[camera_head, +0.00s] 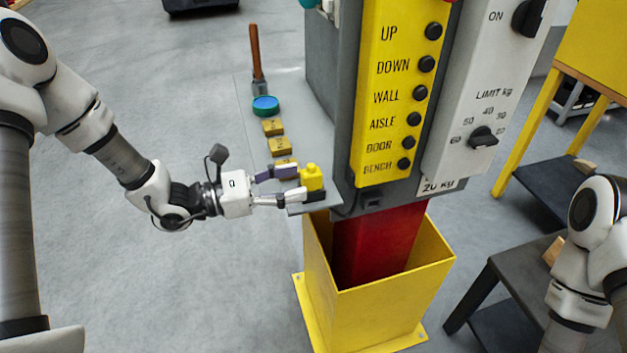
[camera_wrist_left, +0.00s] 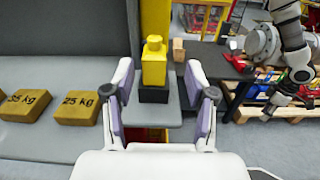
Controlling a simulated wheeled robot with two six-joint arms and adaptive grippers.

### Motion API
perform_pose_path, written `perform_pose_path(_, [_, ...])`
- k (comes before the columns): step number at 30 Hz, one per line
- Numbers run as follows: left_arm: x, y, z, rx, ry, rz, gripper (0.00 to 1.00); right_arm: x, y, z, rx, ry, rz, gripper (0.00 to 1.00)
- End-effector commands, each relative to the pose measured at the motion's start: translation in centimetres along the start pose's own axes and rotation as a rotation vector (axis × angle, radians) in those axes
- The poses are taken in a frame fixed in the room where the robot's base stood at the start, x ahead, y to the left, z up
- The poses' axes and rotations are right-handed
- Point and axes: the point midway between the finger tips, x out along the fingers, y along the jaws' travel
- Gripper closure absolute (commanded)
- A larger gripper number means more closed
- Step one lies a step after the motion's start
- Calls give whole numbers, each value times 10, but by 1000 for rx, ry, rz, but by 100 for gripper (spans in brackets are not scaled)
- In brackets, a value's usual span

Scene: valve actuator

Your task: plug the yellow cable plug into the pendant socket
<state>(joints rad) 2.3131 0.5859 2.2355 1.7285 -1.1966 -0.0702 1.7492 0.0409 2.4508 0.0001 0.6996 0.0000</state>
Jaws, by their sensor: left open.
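The yellow plug (camera_head: 312,178) stands upright in a black base (camera_head: 315,194) at the near end of a grey shelf beside the pendant column. It also shows in the left wrist view (camera_wrist_left: 153,62), ahead of the fingers and roughly centred. My left gripper (camera_head: 291,185) is open, its two fingers pointing at the plug from the left; the wrist view shows empty space between the fingers (camera_wrist_left: 162,105). Whether a finger touches the plug is unclear. A small dark fitting (camera_head: 372,199) sits low on the pendant; I cannot tell if it is the socket. My right gripper appears small and unclear in the wrist view (camera_wrist_left: 292,100).
Yellow weight blocks (camera_head: 280,147), a teal round object (camera_head: 265,106) and a wooden-handled tool (camera_head: 257,60) stand along the shelf behind the plug. The labelled yellow button panel (camera_head: 394,90) rises to the right. A yellow open bin (camera_head: 400,285) surrounds the red column.

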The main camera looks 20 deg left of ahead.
Motion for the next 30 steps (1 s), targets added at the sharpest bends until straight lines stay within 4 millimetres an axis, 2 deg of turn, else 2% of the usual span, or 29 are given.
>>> perform_pose_path(6, [34,-1,0,1,7,-7,44,-8,0,-1,-1,2,0,60])
perform_pose_path(9, [44,0,0,1,4,-4,44,-9,0,-1,-1,2,0,60])
perform_pose_path(16, [46,0,0,0,2,-2,44,-8,0,-1,-1,2,0,60])
perform_pose_path(17, [46,0,0,0,2,-2,51,-8,0,-1,-1,2,0,60])
perform_pose_path(21, [45,0,0,0,2,-3,100,-8,0,-1,-1,2,0,60])
perform_pose_path(30, [45,0,-1,0,3,-3,100,-8,0,-1,-1,2,0,60])
